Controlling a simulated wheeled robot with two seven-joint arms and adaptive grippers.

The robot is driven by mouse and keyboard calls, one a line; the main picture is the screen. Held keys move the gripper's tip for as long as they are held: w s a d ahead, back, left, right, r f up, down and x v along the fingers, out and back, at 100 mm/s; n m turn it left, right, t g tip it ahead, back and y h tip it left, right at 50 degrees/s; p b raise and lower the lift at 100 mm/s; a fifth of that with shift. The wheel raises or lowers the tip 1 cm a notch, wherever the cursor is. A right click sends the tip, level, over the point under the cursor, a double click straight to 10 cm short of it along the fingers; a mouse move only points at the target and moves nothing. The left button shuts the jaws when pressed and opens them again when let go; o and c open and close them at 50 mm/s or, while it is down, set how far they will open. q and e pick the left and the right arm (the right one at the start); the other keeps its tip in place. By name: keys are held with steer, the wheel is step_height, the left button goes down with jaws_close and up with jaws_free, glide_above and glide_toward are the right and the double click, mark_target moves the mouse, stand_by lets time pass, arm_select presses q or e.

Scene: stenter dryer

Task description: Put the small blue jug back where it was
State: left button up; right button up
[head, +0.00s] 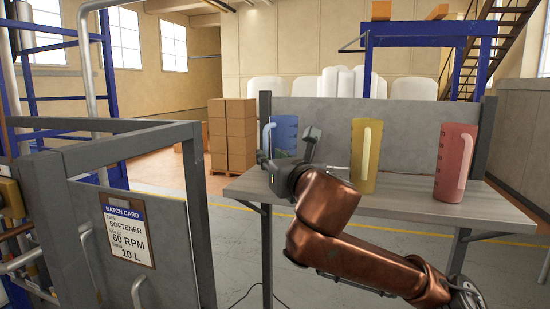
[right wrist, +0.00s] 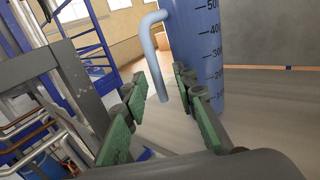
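The small blue jug (head: 284,134) is at the left end of the grey bench, its handle on the left side. My right gripper (head: 303,155) is in front of it and hides its lower part. In the right wrist view, the jug (right wrist: 203,45) shows dark volume marks and looks upright. Its light-blue handle (right wrist: 157,62) hangs down between the two green-padded fingers of my right gripper (right wrist: 162,90). The fingers are apart, with visible space around the handle. The jug's base is partly hidden by the right finger. My left gripper is in neither view.
A yellow jug (head: 366,156) and a red jug (head: 456,162) stand farther right on the bench (head: 420,208), which has a grey back panel (head: 410,125). A grey frame with a batch card (head: 129,232) stands at left. Cardboard boxes (head: 233,135) are stacked behind.

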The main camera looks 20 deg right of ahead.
steer(key=shift+w+a+f, duration=0.15)
steer(key=shift+w, duration=0.25)
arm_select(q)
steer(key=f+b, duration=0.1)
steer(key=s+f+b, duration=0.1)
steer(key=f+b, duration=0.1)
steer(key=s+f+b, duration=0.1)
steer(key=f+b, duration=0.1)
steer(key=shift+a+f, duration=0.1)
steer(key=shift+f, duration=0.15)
arm_select(e)
steer(key=s, duration=1.2)
steer(key=shift+s+d, duration=0.15)
steer(key=shift+d, duration=0.3)
